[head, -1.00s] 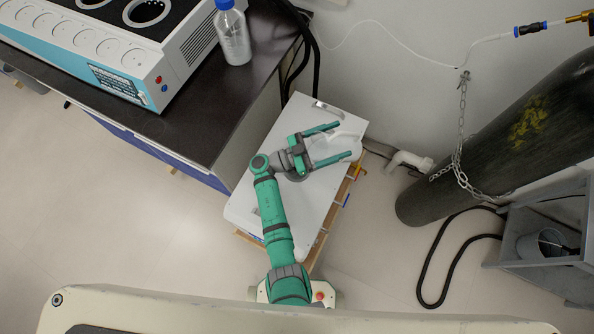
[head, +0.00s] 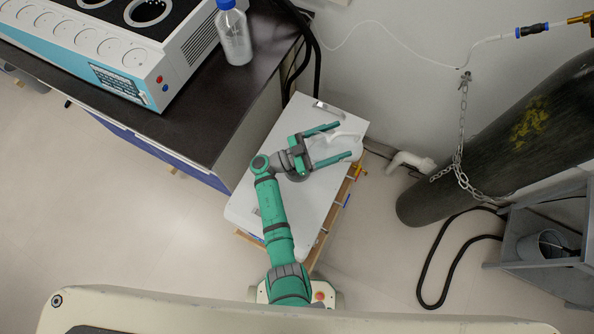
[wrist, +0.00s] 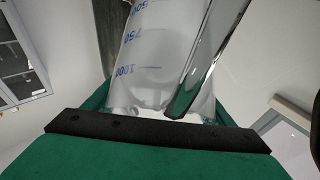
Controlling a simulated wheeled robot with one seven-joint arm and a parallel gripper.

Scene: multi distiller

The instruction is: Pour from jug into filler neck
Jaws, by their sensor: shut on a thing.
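The jug is a translucent vessel with blue volume marks, seen close up in the wrist view (wrist: 145,60). Its 1000 mark lies nearer my gripper than its 750 mark. In the head view, a pale, hard-to-see part of the jug (head: 335,143) shows between the fingers. My gripper (head: 343,140) is shut on the jug, with a green finger on each side, above the white top of a low unit. I cannot make out the filler neck for sure, nor any liquid level.
The white unit (head: 290,195) has a metal handle (head: 328,108) at its back. A dark bench (head: 190,125) at left carries a blue-and-white machine (head: 110,60) and a blue-capped bottle (head: 234,38). A chained dark cylinder (head: 500,140) and grey stand (head: 550,240) are at right.

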